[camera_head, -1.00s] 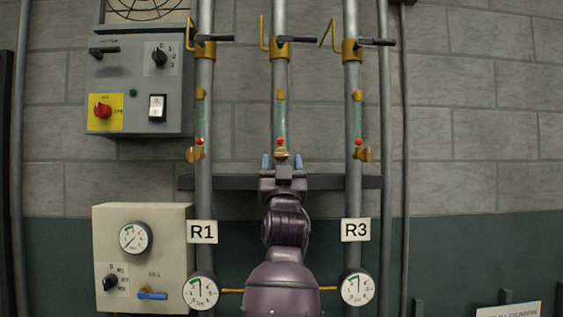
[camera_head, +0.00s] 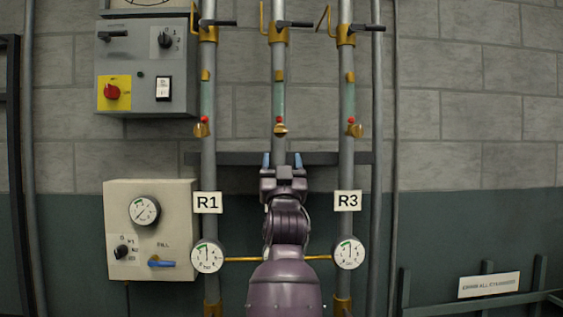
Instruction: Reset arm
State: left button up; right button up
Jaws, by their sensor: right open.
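My right gripper (camera_head: 283,162) is in the middle of the camera_head view, pointing up. Its two blue-tipped fingers stand apart with nothing between them. It is in front of the middle pipe (camera_head: 279,60), below that pipe's brass fitting with a red button (camera_head: 280,128). My right arm hides the lower part of the middle pipe and any label there. My left gripper is not in view.
Pipes labelled R1 (camera_head: 207,202) and R3 (camera_head: 348,201) flank my arm, each with a round gauge low down. A grey switch box (camera_head: 142,91) and a beige gauge panel (camera_head: 117,196) are at left. A signed rack (camera_head: 489,285) is at lower right. The right wall is clear.

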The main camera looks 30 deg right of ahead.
dwell(0.6)
jog(key=w+a+f+n+t+y, duration=0.1)
jog(key=w+a+f+n+y, duration=0.1)
jog(key=a+f+n+y, duration=0.6)
jog(key=s+a+f+g+y, duration=0.1)
jog(key=s+f+g+y, duration=0.15)
jog(key=f, duration=1.25)
jog(key=s+a+f+g+y, duration=0.2)
jog(key=s+f+y, duration=0.1)
jog(key=f, duration=1.1)
jog(key=s+f+g, duration=0.8)
jog(key=s+f, duration=2)
jog(key=f, duration=0.1)
jog(key=shift+s+a+f, duration=0.2)
jog(key=shift+s+f, duration=0.15)
jog(key=shift+f, duration=0.05)
